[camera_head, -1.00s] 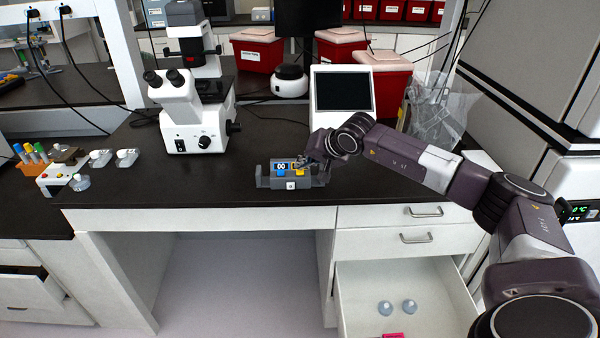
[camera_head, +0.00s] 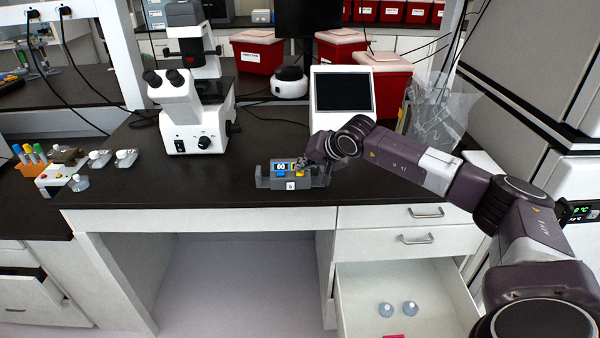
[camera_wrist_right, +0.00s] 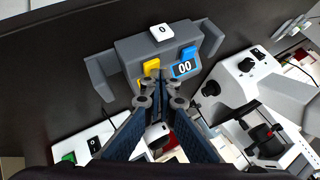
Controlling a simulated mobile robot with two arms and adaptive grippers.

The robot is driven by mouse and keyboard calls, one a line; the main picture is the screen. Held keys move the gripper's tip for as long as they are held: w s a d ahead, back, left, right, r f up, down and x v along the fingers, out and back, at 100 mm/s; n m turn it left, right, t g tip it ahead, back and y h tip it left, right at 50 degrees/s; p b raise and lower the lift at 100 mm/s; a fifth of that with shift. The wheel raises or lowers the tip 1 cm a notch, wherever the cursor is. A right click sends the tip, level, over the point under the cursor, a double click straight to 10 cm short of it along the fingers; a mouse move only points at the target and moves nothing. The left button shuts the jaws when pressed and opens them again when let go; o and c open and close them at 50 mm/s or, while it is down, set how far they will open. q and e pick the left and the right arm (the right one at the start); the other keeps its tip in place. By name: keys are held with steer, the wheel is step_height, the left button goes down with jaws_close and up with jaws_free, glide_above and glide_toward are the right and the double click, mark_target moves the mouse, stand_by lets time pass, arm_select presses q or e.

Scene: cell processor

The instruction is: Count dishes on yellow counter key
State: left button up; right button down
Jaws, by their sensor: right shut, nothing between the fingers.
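The grey counter (camera_head: 264,181) stands near the front edge of the dark bench, with a display reading 00. It has a yellow key (camera_wrist_right: 152,66), a blue key (camera_wrist_right: 189,53) and a white key marked 0 (camera_wrist_right: 161,31). The yellow key also shows in the head view (camera_head: 299,175). My right gripper (camera_wrist_right: 160,82) is shut and empty, its fingertips right by the yellow key. I cannot tell whether they touch it. It also shows over the counter in the head view (camera_head: 304,165). Two bluish round items (camera_head: 386,310) (camera_head: 410,308), possibly dishes, lie in the open drawer. My left gripper is out of view.
A white microscope (camera_head: 195,115) stands left of the counter, and a dark-screened device (camera_head: 342,93) stands behind it. Small clear vessels (camera_head: 126,158) and a tube rack (camera_head: 33,160) are at far left. The open drawer (camera_head: 440,290) juts out below. Bench front-left is clear.

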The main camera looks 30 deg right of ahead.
steer(key=shift+r+p, duration=0.35)
steer(key=shift+r, duration=0.4)
steer(key=shift+f+b, duration=0.1)
steer(key=shift+b, duration=0.2)
steer(key=shift+f+b, duration=0.3)
steer(key=shift+b, duration=0.1)
